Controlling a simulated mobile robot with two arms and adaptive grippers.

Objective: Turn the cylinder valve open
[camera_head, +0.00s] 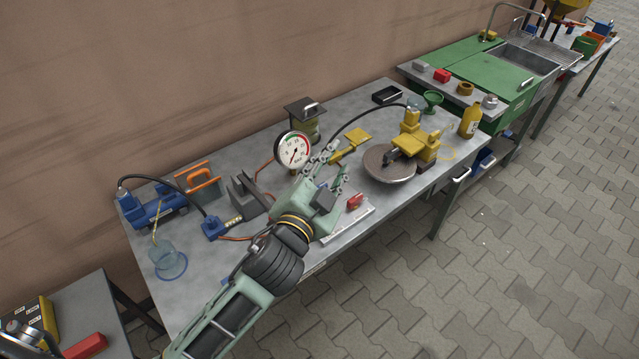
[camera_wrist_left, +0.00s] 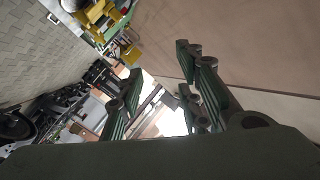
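I cannot make out a cylinder valve for certain; the gripper and arm hide part of the bench. A yellow piece (camera_head: 346,154) shows just beyond the fingertips; I cannot tell whether they touch. The right gripper is in neither view.
A brown wall stands behind. Paved floor (camera_head: 500,270) is open in front.

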